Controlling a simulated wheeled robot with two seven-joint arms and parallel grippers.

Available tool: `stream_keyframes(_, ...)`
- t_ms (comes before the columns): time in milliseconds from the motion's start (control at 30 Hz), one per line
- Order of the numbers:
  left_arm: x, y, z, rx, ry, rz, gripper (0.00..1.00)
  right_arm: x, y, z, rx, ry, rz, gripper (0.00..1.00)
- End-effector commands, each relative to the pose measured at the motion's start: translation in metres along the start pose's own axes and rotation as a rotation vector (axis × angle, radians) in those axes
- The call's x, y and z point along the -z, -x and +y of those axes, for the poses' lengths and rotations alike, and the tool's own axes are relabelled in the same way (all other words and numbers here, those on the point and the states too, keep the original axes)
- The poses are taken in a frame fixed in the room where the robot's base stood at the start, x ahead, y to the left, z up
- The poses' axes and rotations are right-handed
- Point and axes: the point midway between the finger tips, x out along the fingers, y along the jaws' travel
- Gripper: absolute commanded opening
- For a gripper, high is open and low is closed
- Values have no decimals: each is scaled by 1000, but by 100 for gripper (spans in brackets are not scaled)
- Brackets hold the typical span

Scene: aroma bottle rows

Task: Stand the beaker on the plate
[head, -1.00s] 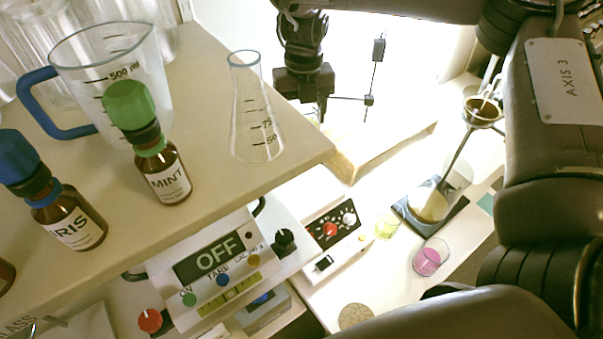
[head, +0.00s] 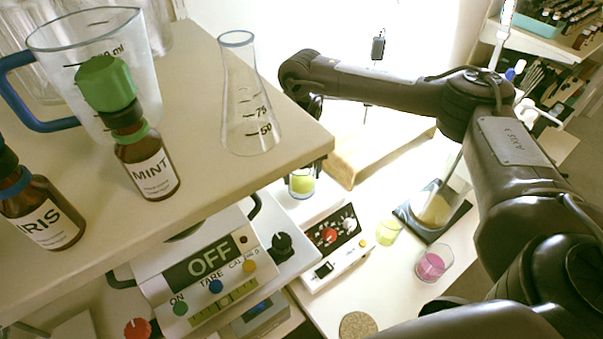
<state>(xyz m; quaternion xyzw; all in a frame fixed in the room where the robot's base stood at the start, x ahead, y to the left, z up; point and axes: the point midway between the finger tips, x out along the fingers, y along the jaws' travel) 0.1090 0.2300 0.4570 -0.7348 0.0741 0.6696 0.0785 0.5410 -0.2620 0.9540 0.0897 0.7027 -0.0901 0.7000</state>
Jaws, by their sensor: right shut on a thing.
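A small glass beaker with yellow-green liquid (head: 302,184) shows just past the shelf corner, upright, over the white top of the knobbed device (head: 318,207), which looks like the plate. I cannot tell whether its base touches that top. My right gripper (head: 304,167) is shut on this beaker; the shelf corner and my wrist hide most of the fingers. My left gripper is not in view.
The shelf (head: 215,190) in front carries a conical flask (head: 250,110), a jug (head: 105,50) and brown bottles. A pale yellow beaker (head: 388,232), a pink beaker (head: 433,263) and a cork mat (head: 358,326) are on the bench to the right.

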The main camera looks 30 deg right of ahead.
Motion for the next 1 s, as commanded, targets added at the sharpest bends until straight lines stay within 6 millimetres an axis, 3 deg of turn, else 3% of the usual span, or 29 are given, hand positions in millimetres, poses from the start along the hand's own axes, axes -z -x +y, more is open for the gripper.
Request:
stream_keyframes(333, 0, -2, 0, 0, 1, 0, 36, 0, -3, 0, -1, 0, -1, 31)
stream_keyframes(367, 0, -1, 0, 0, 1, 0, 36, 0, -2, 0, 0, 0, -1, 62)
stream_keyframes(500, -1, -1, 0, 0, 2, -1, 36, 0, -2, 0, 0, 1, -1, 80)
stream_keyframes(800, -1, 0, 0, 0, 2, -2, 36, 0, 0, 0, 0, 1, -2, 81)
stream_keyframes(1000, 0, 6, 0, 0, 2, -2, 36, -2, 22, 1, -1, 3, -7, 81)
